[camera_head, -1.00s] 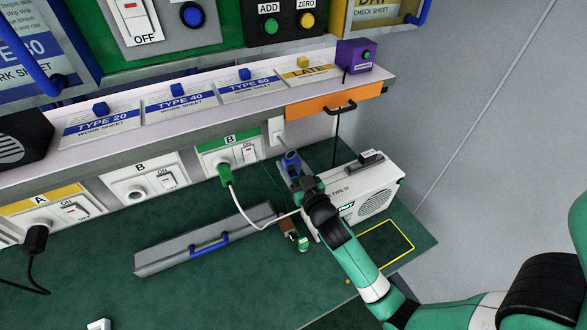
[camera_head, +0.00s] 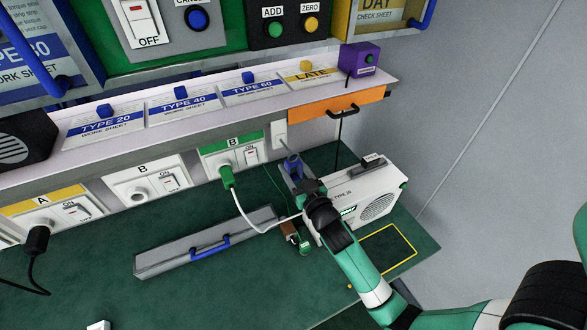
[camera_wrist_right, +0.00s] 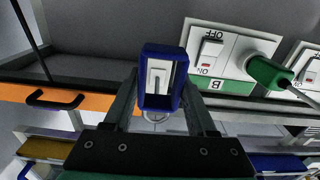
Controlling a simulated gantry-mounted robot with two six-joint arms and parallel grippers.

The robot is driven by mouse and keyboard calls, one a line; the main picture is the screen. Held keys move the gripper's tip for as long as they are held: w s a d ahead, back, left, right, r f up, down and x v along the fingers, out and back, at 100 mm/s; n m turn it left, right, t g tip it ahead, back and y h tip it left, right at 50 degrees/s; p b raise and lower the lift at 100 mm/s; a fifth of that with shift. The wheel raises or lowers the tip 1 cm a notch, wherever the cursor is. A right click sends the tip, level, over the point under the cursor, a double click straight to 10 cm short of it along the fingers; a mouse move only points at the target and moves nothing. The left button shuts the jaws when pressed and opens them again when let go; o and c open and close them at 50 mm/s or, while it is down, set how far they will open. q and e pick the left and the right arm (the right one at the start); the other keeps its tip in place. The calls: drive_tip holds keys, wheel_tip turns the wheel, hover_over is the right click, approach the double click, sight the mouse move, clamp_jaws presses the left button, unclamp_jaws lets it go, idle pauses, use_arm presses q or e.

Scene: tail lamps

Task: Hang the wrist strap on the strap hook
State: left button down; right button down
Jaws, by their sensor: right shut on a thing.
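The wrist strap shows as a blue loop (camera_head: 292,163) at the tip of my right gripper (camera_head: 298,178). In the right wrist view the blue loop (camera_wrist_right: 163,52) sits between the two fingers of my right gripper (camera_wrist_right: 160,90), which is shut on it. The strap hook seems to be on the small white plate (camera_head: 279,134) on the wall, right of the green B socket. In the right wrist view a pale plate with a slim upright part (camera_wrist_right: 158,78) shows through the loop. I cannot tell whether loop and hook touch. My left gripper is not in view.
A white TYPE 20 machine (camera_head: 372,195) stands close beside my right gripper. A green plug with a white cable (camera_head: 226,176) is in the B socket. An orange drawer (camera_head: 335,107) is above. A grey bar with a blue handle (camera_head: 205,243) lies on the green bench.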

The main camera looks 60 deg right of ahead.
drive_tip(key=shift+w+d, duration=0.1)
drive_tip(key=shift+b+x, duration=0.35)
drive_tip(key=shift+x, duration=0.95)
idle(0.4)
drive_tip(key=shift+b+x, duration=0.45)
drive_tip(key=shift+x, duration=0.45)
drive_tip(key=shift+f, duration=0.15)
